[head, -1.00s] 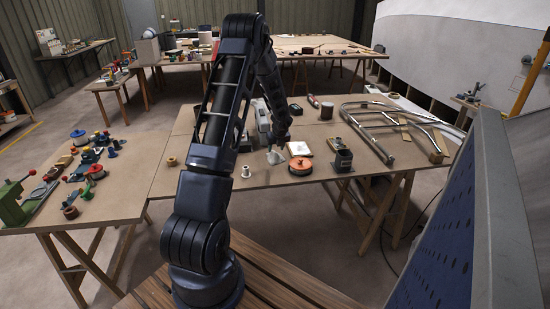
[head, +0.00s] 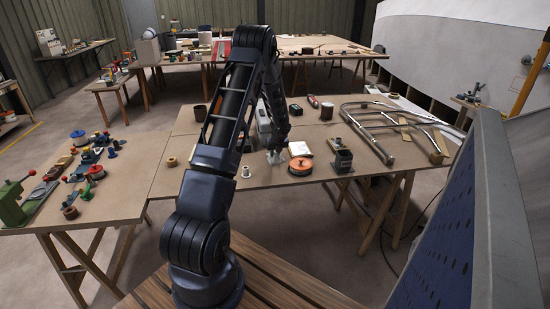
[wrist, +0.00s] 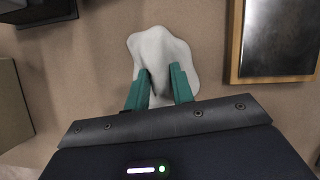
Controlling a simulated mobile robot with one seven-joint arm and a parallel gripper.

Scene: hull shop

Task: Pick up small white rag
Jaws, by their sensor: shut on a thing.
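The small white rag (wrist: 160,52) is a crumpled cloth between and beyond the green fingers of my gripper (wrist: 158,90) in the wrist view. The gripper is shut on the rag, which is bunched between the fingertips. In the head view the rag (head: 274,157) shows as a small pale shape under my gripper (head: 275,148), at the middle of the workbench. I cannot tell from these views whether it touches the bench top.
Bent metal tubing (head: 372,138) lies to the right. The bench's front left is clear.

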